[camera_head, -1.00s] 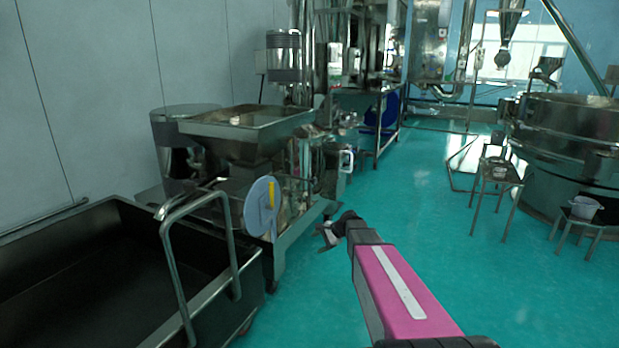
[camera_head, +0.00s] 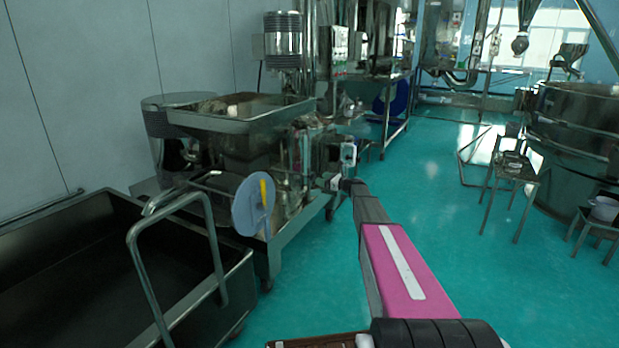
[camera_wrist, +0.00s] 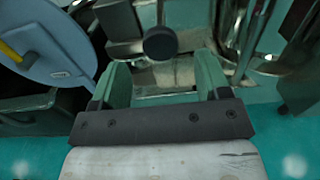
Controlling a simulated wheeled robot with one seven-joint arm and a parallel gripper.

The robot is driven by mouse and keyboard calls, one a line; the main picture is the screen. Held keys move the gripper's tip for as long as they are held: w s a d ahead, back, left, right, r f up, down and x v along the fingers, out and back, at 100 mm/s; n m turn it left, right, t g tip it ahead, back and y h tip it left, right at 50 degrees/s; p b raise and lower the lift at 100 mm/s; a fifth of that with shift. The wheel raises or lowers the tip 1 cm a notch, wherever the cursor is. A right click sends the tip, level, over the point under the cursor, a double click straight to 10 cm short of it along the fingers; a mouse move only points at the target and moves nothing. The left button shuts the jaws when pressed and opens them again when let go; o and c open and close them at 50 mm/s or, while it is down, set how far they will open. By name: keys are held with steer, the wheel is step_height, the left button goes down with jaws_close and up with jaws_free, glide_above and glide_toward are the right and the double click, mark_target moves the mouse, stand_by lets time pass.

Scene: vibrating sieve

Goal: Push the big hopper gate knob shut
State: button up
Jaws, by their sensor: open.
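A round black knob (camera_wrist: 160,43) shows in the wrist view, just beyond my fingertips and roughly centred between them. It looks like the hopper gate knob. A gap seems to remain between knob and fingers. My gripper (camera_wrist: 162,75) is open and empty, with its two green fingers apart. In the head view my gripper (camera_head: 338,183) is beside the machine's right side, low below the big steel hopper (camera_head: 240,122). I cannot make out the knob in the head view, and how far the gate is open cannot be told.
A blue-grey disc (camera_head: 247,210) with a yellow handle is left of my gripper, and close in the wrist view (camera_wrist: 65,60). A black cart (camera_head: 95,225) with a metal handle stands at left. Stools (camera_head: 513,168) stand at right. Green floor between is clear.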

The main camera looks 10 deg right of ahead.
mark_target(314, 177)
steer(key=x, duration=0.7)
steer(key=shift+w+a, duration=0.25)
steer(key=shift+a, duration=0.05)
